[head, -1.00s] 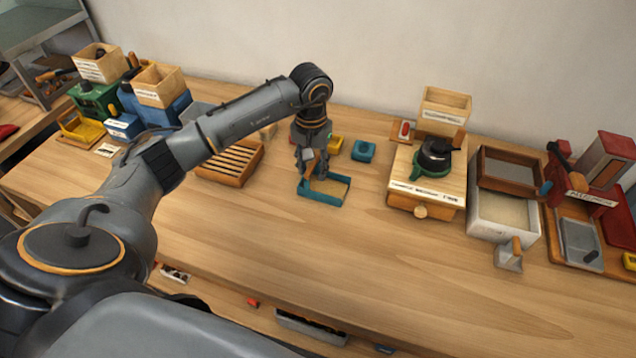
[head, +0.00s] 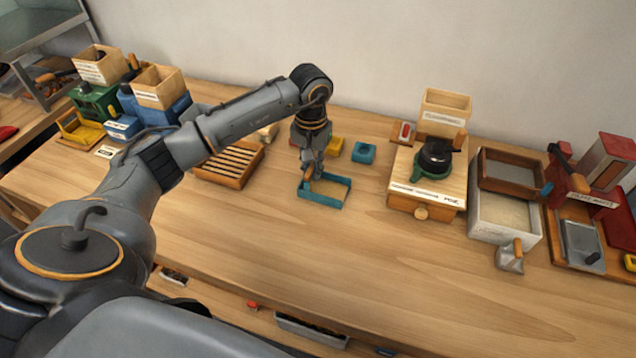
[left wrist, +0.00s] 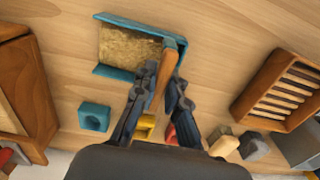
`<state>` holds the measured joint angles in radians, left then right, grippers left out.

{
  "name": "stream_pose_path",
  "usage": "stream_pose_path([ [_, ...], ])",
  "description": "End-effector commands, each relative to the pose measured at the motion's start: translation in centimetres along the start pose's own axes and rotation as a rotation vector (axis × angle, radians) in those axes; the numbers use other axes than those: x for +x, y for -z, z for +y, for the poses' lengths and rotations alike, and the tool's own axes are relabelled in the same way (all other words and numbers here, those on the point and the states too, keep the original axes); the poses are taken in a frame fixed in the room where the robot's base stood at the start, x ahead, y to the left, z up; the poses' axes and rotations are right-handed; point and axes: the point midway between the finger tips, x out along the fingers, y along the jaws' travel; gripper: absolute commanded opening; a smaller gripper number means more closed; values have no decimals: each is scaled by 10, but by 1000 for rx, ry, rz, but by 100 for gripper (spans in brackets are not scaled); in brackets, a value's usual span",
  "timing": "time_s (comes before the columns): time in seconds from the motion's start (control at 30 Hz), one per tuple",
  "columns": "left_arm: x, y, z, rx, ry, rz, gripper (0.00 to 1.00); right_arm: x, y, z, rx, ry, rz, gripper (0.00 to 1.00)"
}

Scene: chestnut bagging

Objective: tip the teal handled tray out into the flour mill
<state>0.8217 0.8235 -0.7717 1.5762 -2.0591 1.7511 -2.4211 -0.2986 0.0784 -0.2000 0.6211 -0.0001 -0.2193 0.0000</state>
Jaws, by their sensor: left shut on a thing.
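The teal handled tray (head: 345,198) rests on the table in the middle of the head view. It has low teal walls, an open side and a wooden handle. In the left wrist view the tray (left wrist: 115,73) holds a layer of brownish coarse meal. My left gripper (head: 310,172) is at the handle end, with its fingers shut around the wooden handle (left wrist: 166,72). Several mill-like machines stand on the table; their labels are too blurred to tell which is the flour mill. My right gripper is out of view.
A wooden box with a black and green top (head: 433,165) stands right of the tray. A white bin (head: 500,228) and a red machine (head: 608,160) are further right. A slatted wooden rack (head: 240,178) is left. Small teal (head: 363,152) and yellow blocks lie behind. The front table is clear.

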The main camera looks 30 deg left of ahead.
Motion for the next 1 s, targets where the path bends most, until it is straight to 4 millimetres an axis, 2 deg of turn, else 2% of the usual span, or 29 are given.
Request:
stream_pose_path([
  [0.6,-48,0,0,0,1,2,0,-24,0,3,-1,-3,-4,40],
  [1.0,-51,-1,1,2,0,1,0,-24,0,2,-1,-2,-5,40],
])
